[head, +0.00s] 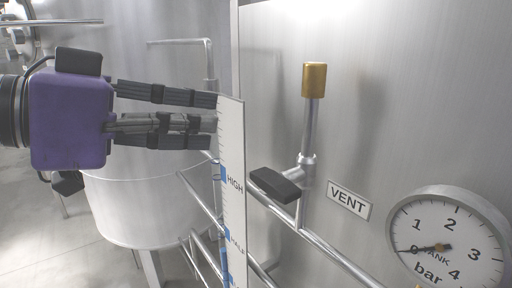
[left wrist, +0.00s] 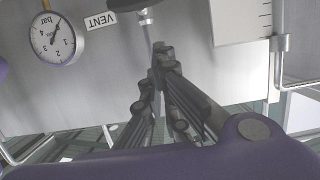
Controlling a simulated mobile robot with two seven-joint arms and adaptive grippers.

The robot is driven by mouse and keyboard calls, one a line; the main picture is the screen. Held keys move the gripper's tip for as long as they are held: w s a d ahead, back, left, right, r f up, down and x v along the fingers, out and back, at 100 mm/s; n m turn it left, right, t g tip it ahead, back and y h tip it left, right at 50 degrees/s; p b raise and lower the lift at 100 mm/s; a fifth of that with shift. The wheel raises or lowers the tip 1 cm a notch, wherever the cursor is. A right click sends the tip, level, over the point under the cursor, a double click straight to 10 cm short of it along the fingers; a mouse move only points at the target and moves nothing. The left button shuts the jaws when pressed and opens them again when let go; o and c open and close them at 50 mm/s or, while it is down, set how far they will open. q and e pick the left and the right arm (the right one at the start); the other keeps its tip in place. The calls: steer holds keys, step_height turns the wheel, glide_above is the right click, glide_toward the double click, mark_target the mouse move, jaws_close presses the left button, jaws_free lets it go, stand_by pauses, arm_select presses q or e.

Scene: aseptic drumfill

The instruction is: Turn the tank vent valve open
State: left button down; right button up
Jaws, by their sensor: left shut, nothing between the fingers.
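The vent valve's black handle (head: 275,185) sits on a thin metal pipe (head: 310,128) with a brass cap (head: 314,80) on top. The handle points left, crosswise to the pipe. A VENT label (head: 349,201) is to its right and also shows upside down in the left wrist view (left wrist: 102,21). My left gripper (head: 214,120) is shut and empty, up and left of the handle and apart from it in the head view. In the left wrist view its closed fingers (left wrist: 160,52) point toward the tank wall. My right gripper is not in view.
A white level scale (head: 232,150) stands just beyond the left fingertips in the head view. A round tank pressure gauge (head: 448,240) is at the lower right. Metal rails (head: 335,255) run below the valve. Another steel tank (head: 140,205) stands behind at the left.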

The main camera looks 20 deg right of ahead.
arm_select(q)
steer(key=p, duration=0.1)
glide_above(274, 184)
steer(key=w+a, duration=0.2)
steer(key=a, duration=0.1)
steer(key=f, duration=0.4)
steer(key=d+f, duration=0.1)
steer(key=f, duration=0.1)
steer(key=shift+w, duration=0.35)
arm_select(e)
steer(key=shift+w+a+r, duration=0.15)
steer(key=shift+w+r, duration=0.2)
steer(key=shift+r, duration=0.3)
